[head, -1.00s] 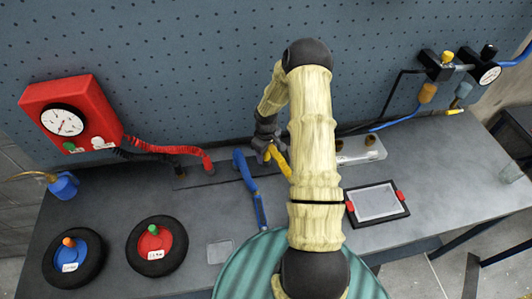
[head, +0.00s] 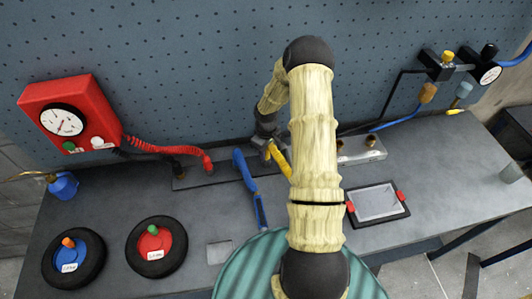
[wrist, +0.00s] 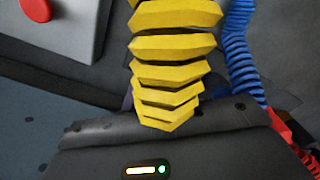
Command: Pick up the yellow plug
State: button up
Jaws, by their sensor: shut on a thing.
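A yellow ribbed hose piece, which I take as the yellow plug (head: 278,158), is at my gripper (head: 267,148), low over the back of the bench. My gripper is shut on it. My arm partly covers it in the head view. In the wrist view the yellow ribbed piece (wrist: 172,60) fills the middle and runs down to the dark gripper body with its lit indicator. The fingertips are hidden there, and I cannot see the plug's end clearly. A second, small yellow piece (head: 454,111) lies far right on the bench.
A blue hose (head: 245,170) lies just left of my gripper. A red hose (head: 180,151) runs from the red gauge box (head: 67,112). A metal block (head: 360,150) stands right of my arm. Two reels (head: 156,247) lie front left.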

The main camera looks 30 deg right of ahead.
notch_tip(320, 180, up, 9)
jog(key=b, duration=0.2)
jog(key=shift+r+b, duration=0.1)
jog(key=shift+b, duration=0.3)
jog(key=shift+r, duration=0.1)
jog(key=shift+r, duration=0.1)
jog(key=shift+r+p, duration=2)
jog(key=shift+r, duration=0.3)
